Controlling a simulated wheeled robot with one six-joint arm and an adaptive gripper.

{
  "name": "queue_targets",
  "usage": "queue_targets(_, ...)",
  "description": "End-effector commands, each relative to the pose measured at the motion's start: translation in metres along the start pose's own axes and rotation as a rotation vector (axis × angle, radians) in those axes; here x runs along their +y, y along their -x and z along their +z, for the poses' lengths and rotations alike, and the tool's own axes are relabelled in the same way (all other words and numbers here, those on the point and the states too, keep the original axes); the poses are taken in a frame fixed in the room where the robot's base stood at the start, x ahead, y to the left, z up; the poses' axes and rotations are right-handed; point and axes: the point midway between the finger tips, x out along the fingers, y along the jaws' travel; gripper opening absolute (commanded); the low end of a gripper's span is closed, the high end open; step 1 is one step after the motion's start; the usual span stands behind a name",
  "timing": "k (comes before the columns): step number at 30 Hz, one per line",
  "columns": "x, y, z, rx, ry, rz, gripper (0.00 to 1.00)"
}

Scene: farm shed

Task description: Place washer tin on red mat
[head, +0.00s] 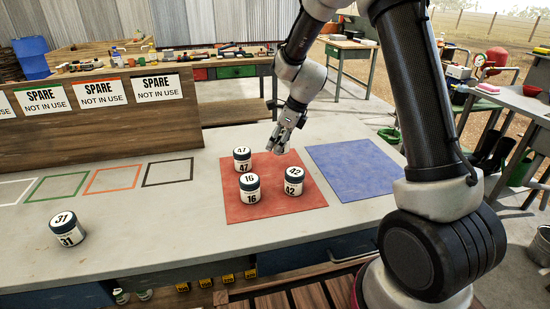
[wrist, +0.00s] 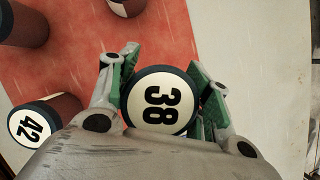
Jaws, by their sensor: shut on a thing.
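My gripper (head: 284,143) is shut on a tin marked 38 (wrist: 160,102), with a finger on each side of it in the wrist view. In the head view that tin is mostly hidden behind my gripper, at the back of the red mat (head: 240,206). I cannot tell whether it touches the mat. Tins marked 47 (head: 242,159), 16 (head: 250,188) and 42 (head: 294,181) stand upright on the red mat. A tin marked 31 (head: 67,230) stands on the bench at the left. I cannot read which tin holds washers.
A blue mat (head: 354,168) lies empty to the right of the red mat. Several empty coloured outlines, one of them black (head: 168,172), lie to the left. A wooden board (head: 100,105) with "SPARE NOT IN USE" signs stands behind them. The grey bench (head: 150,225) is clear around tin 31.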

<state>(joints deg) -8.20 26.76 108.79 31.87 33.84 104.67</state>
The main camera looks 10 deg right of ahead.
Motion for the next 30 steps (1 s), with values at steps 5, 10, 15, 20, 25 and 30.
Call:
queue_targets(5, 0.000, -0.015, -0.006, 0.000, -0.001, 0.001, 0.22)
queue_targets(10, 0.000, -0.038, -0.016, 0.002, -0.001, 0.002, 0.22)
queue_targets(15, 0.000, -0.044, -0.018, -0.001, 0.001, -0.001, 0.22)
queue_targets(20, 0.000, -0.044, -0.018, -0.001, 0.001, -0.001, 0.22)
queue_targets(25, 0.000, -0.046, -0.019, 0.000, 0.001, 0.000, 0.67)
queue_targets(30, 0.000, -0.045, -0.019, 0.000, 0.001, 0.000, 0.70)
